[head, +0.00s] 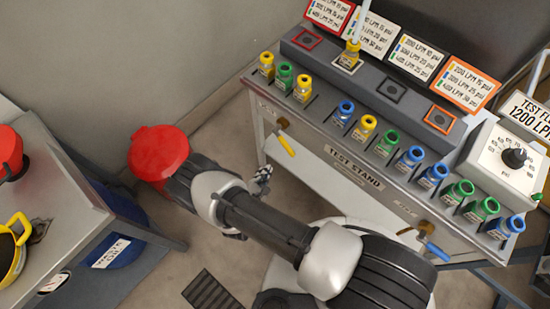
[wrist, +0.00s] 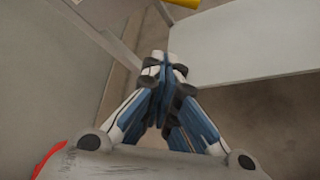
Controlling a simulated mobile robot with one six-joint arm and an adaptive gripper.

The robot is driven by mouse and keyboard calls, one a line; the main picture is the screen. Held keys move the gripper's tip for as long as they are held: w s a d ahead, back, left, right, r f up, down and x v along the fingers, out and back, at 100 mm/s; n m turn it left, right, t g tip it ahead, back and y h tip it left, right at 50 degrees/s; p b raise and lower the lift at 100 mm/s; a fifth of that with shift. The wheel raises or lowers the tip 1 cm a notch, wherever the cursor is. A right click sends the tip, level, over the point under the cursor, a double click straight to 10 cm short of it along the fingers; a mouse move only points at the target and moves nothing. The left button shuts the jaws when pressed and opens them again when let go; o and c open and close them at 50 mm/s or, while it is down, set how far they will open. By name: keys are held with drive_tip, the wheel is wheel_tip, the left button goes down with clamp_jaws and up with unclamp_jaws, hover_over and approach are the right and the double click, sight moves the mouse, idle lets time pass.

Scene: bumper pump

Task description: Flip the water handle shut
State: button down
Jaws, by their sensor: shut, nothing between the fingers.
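The test stand (head: 352,152) carries two lever handles on its front. A blue handle (head: 438,251) is at the right end, sloping down to the right from a brass-coloured valve. A yellow handle (head: 286,145) is at the left end, also sloping down to the right. No label on either handle is readable, so which is the water handle cannot be read. My gripper (head: 262,178) is below the yellow handle, apart from it and far left of the blue one. In the wrist view my gripper (wrist: 165,62) has its fingertips together, empty. A yellow piece (wrist: 185,3) shows at the top edge.
Several coloured fittings (head: 410,157) line the stand's top. A gauge box (head: 508,160) is at its right end. A grey table (head: 60,210) with red and yellow items stands at the left. Floor shows between table and stand. A white shelf (wrist: 245,45) is under the stand.

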sight(286, 146)
drive_tip(key=b+x, duration=0.4)
drive_tip(key=x, duration=0.6)
drive_tip(key=shift+s+d+r, duration=0.3)
drive_tip(key=shift+d+r, duration=0.35)
drive_tip(key=shift+r, duration=0.1)
drive_tip(key=shift+s+d+r, duration=0.3)
drive_tip(key=shift+d+r, duration=0.35)
drive_tip(key=shift+r, duration=0.15)
drive_tip(key=shift+s+r+p, duration=0.1)
drive_tip(key=shift+s+p, duration=0.05)
drive_tip(key=shift+p, duration=0.2)
